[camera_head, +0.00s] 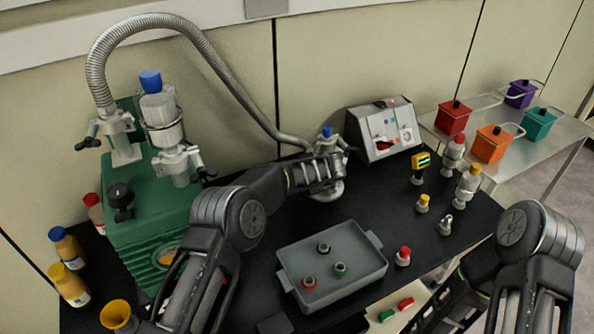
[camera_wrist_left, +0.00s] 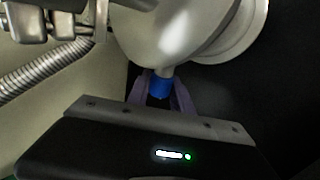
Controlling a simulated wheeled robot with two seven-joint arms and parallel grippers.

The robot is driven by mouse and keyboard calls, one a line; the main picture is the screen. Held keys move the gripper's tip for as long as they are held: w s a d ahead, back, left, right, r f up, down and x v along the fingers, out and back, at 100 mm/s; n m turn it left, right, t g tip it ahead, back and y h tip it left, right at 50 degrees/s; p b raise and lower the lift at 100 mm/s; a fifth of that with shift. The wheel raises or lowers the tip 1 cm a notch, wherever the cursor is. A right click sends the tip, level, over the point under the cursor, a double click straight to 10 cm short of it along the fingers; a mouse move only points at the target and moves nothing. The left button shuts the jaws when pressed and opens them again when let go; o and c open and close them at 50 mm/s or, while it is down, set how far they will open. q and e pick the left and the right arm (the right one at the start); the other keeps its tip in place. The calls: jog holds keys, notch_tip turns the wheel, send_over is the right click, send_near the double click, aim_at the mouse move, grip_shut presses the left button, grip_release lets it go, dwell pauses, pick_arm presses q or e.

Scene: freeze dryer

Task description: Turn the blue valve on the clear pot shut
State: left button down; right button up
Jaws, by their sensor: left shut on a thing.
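The clear pot (camera_wrist_left: 180,30) fills the top of the left wrist view, its rounded wall pale and see-through. Its blue valve (camera_wrist_left: 160,87) sticks out of the wall between my left fingers. My left gripper (camera_wrist_left: 162,98) is shut on the blue valve. The valve is hidden there. My right arm stands at the lower right, and its gripper is not in view.
A ribbed metal hose (camera_head: 220,75) runs from the green pump (camera_head: 150,225) to a clamp fitting with a blue cap (camera_head: 327,131) behind the gripper. A grey tray (camera_head: 330,290), a control box (camera_head: 385,130) and several small capped parts stand on the black table.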

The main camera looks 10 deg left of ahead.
dwell(0.4)
pick_arm(q)
jog(key=c, duration=1.1)
grip_release()
jog(key=shift+r, duration=0.1)
jog(key=shift+b+v, duration=0.9)
jog(key=shift+v, duration=2.9)
